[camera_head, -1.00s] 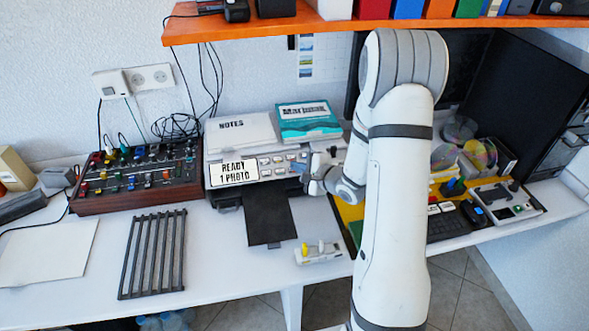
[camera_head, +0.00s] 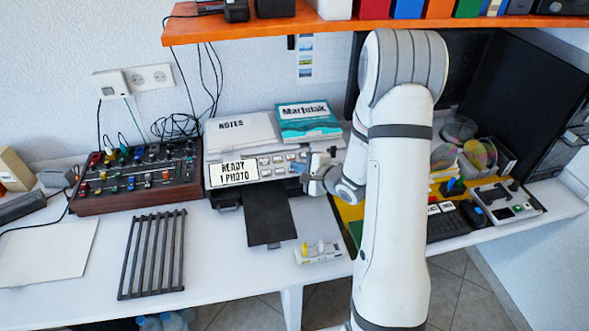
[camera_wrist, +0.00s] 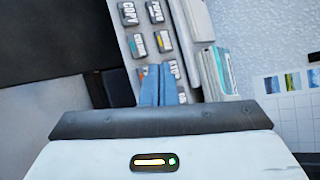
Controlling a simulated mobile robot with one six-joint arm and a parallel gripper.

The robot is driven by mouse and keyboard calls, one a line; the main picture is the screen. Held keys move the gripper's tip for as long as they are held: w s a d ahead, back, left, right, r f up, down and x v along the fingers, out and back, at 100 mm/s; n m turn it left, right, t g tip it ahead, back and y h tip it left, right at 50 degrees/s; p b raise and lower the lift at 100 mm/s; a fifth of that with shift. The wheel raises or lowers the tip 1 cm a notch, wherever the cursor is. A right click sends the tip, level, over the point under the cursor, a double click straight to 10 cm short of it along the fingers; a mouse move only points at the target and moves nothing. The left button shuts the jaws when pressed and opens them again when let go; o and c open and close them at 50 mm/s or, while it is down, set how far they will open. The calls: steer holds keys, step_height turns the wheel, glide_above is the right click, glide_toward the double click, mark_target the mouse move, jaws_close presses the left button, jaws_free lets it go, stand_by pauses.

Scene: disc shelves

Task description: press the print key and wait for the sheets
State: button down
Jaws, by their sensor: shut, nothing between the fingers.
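The printer (camera_head: 209,150) stands at mid-table, with a display (camera_head: 233,172) reading "READY 1 PHOTO" and a panel of small keys (camera_head: 277,162). My gripper (camera_head: 299,168) is at the right end of the panel. In the wrist view its blue fingers (camera_wrist: 157,72) are shut, empty, and cover part of the lower keys. A COPY key (camera_wrist: 129,13) and coloured keys (camera_wrist: 138,45) show beside them. I cannot make out a print label, nor whether the fingertips touch a key. The black output tray (camera_head: 268,216) shows no sheets.
A notes book (camera_head: 240,130) and teal book (camera_head: 308,122) lie on top of the printer. A mixer-like console (camera_head: 137,180) and dark rack (camera_head: 152,253) lie left. A small white device (camera_head: 318,252) stands in front. The orange shelf (camera_head: 330,28) hangs above.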

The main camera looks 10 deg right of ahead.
steer(key=shift+f, duration=0.1)
steer(key=shift+w+f, duration=0.2)
steer(key=shift+f, duration=0.1)
steer(key=shift+w+f, duration=0.2)
steer(key=shift+f, duration=0.15)
stand_by(0.7)
steer(key=shift+s+r+p, duration=0.45)
steer(key=shift+r+p, duration=0.3)
steer(key=shift+r, duration=0.1)
